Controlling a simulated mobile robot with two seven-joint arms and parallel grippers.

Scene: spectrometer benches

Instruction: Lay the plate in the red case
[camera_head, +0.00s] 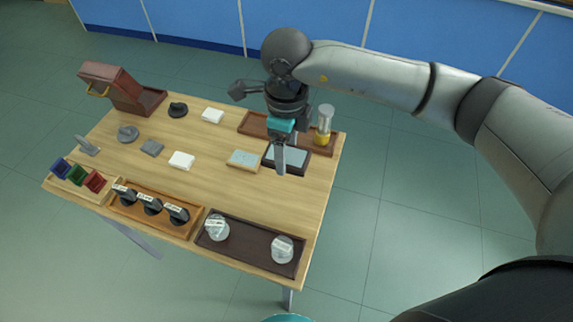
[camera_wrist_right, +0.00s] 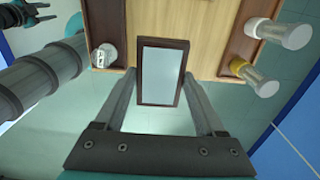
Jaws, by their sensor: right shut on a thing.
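The red case (camera_head: 112,84) stands at the far left corner of the table in the head view, its lid up and a brass handle on it. My right gripper (camera_head: 281,160) points down over the right part of the table. It is shut on the plate (camera_head: 294,155), a pale pane in a dark frame. In the right wrist view the plate (camera_wrist_right: 160,72) sits between the two fingers and overlaps the table edge and floor, so it appears raised. My left gripper (camera_wrist_right: 30,14) seems to show small and dark in that view's top left corner; its jaws are unclear.
A wood-framed pale plate (camera_head: 243,160) lies just left of the held one. A yellow-based glass vial (camera_head: 324,127) stands at the back right. Trays with black knobs (camera_head: 152,205) and clear round pieces (camera_head: 282,249) line the front. White blocks (camera_head: 181,160) and grey pieces lie mid-table.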

